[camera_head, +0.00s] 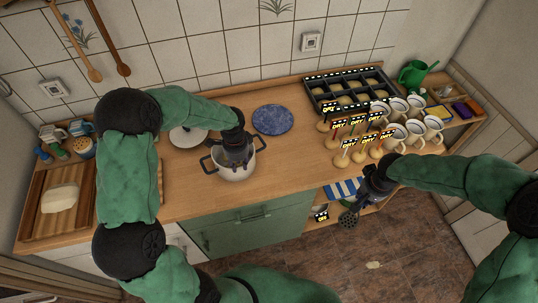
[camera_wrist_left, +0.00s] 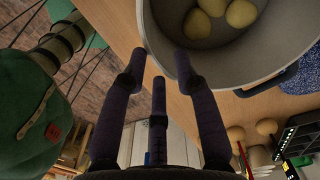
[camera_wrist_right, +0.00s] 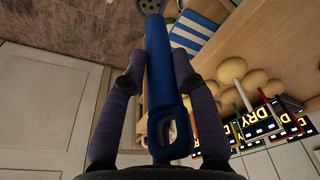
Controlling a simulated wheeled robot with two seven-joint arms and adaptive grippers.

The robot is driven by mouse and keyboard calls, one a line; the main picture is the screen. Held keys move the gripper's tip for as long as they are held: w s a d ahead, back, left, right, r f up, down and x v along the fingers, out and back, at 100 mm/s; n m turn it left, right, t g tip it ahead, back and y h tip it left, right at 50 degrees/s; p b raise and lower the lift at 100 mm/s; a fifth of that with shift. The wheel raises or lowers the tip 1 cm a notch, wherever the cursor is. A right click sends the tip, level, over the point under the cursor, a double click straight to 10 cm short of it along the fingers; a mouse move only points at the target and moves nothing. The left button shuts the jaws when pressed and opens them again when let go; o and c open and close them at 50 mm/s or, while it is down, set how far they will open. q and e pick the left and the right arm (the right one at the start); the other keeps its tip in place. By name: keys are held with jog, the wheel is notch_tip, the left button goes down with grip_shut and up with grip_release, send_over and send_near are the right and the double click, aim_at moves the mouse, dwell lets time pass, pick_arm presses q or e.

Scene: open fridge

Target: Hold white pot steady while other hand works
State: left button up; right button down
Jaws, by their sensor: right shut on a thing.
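The white pot (camera_head: 232,177) stands on the wooden counter with dark handles at its sides. The left wrist view shows its rim and wall (camera_wrist_left: 268,66) and several yellowish round pieces (camera_wrist_left: 213,16) inside. My left gripper (camera_head: 236,155) is over the pot in the head view. In the left wrist view its fingers (camera_wrist_left: 160,68) are spread, one overlapping the pot's rim; whether it touches cannot be told. My right gripper (camera_head: 375,183) is shut on the blue handle (camera_wrist_right: 158,60) of a utensil, whose dark slotted head (camera_head: 348,219) hangs in front of the counter.
A blue plate (camera_head: 272,119) lies behind the pot. A wooden board (camera_head: 40,212) with a pale block is at far left. A blue-striped cloth (camera_head: 340,189) is below the counter edge.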

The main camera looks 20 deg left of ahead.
aim_at(242, 178)
pick_arm(q)
notch_tip(242, 178, down, 8)
jog(key=shift+w+b, duration=0.1)
jog(key=shift+b, duration=0.2)
grip_shut()
jog(key=shift+w, duration=0.1)
dwell(0.5)
jog(key=shift+o, duration=0.5)
grip_release()
notch_tip(242, 178, up, 12)
jog(key=shift+r, duration=0.1)
